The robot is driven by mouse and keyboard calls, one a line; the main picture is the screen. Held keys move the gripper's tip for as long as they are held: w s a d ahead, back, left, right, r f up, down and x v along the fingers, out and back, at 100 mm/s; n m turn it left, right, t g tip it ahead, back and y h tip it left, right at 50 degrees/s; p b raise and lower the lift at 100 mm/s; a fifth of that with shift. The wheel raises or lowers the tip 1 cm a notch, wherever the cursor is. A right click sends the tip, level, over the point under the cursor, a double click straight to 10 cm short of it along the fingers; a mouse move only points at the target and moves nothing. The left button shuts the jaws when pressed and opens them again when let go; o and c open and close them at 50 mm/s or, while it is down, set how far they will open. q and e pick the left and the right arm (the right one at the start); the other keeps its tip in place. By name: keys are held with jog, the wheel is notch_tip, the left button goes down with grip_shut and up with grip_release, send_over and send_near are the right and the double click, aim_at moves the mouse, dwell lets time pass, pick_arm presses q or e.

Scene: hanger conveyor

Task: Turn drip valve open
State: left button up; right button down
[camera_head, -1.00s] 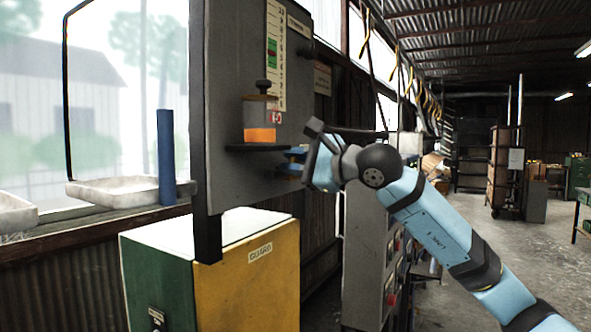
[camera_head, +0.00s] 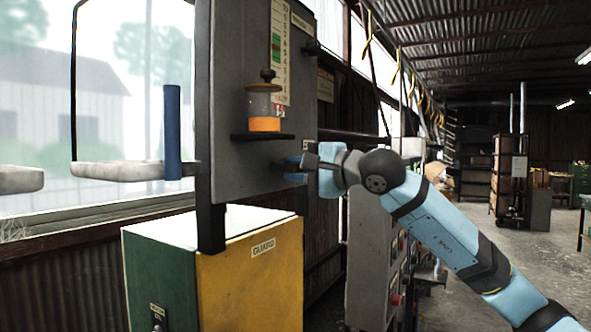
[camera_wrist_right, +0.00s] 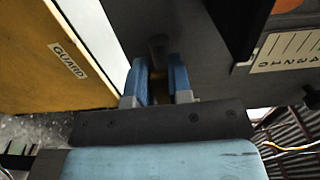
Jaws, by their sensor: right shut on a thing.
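The drip oiler (camera_head: 264,108), a clear cup with orange liquid and a dark knob on top, stands on a small dark shelf (camera_head: 262,136) on the grey panel (camera_head: 232,70). My right gripper (camera_head: 292,167) is below and right of that shelf, close to the panel face. In the right wrist view its two blue fingers (camera_wrist_right: 159,80) are shut on a narrow brownish piece, which I take as the drip valve's handle (camera_wrist_right: 158,86). A dark round stub (camera_wrist_right: 157,46) on the panel lies just beyond it. The fingers hide most of the valve in the head view. My left gripper is not in view.
A green and yellow guard box (camera_head: 250,275) stands below the panel. A grey control cabinet (camera_head: 372,250) stands behind my right arm. Open floor lies at far right.

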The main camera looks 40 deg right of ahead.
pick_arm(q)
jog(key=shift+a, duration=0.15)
pick_arm(e)
jog(key=c, duration=1)
grip_release()
jog(key=shift+c, duration=0.2)
jog(key=shift+s+d+f, duration=0.1)
jog(key=shift+s+d, duration=0.15)
jog(key=shift+s, duration=0.25)
pick_arm(q)
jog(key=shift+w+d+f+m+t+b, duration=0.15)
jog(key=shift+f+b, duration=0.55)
jog(key=shift+b, duration=1.1)
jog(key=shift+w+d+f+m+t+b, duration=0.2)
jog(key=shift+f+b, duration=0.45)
jog(key=shift+b, duration=1.1)
pick_arm(e)
jog(key=v, duration=1.2)
jog(key=shift+s, duration=0.4)
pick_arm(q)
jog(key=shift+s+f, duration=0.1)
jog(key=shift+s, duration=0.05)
